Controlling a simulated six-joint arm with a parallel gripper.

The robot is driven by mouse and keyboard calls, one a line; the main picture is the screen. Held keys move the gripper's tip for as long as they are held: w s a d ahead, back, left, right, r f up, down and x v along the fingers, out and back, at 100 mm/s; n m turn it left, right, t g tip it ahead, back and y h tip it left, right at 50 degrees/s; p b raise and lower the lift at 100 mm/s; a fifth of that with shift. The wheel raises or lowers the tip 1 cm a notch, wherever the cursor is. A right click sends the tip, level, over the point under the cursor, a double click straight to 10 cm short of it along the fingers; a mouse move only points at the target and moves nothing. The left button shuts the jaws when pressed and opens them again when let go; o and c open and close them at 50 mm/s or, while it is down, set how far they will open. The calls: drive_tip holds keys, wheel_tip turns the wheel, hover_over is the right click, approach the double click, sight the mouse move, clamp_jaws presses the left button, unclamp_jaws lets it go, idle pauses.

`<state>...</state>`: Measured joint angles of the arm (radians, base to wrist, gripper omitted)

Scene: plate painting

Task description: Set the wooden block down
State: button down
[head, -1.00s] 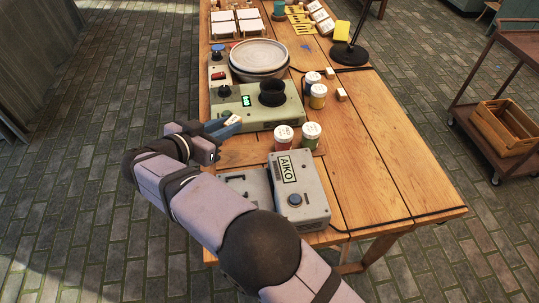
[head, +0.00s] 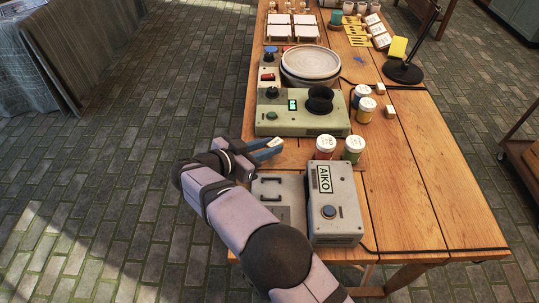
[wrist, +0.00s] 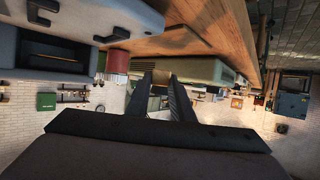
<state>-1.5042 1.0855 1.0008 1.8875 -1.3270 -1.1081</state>
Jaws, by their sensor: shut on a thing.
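My gripper (head: 268,149) is at the left edge of the table, between the green control box (head: 330,126) and the grey AIKO box (head: 345,190). Its bluish fingers are shut on a small pale wooden block (head: 274,142), which shows at their tips in the head view. In the wrist view the two dark fingers (wrist: 161,92) point away from the camera, with the block (wrist: 160,77) small between them. The block looks held clear of the wooden tabletop (head: 450,180), but its exact height is hard to tell.
Jars with white lids, one red (head: 325,147) and one green (head: 354,149), stand right of my gripper. A round plate (head: 310,62) sits behind the control box. The table's right front is clear.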

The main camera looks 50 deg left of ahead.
sight(268, 162)
drive_tip(key=shift+f, duration=1.9)
drive_tip(key=shift+f, duration=0.2)
drive_tip(key=c, duration=1.5)
unclamp_jaws()
drive_tip(key=shift+c, duration=0.2)
drive_tip(key=shift+r, duration=0.1)
drive_tip(key=shift+r, duration=0.15)
drive_tip(key=b+v, duration=0.1)
drive_tip(key=v, duration=1.1)
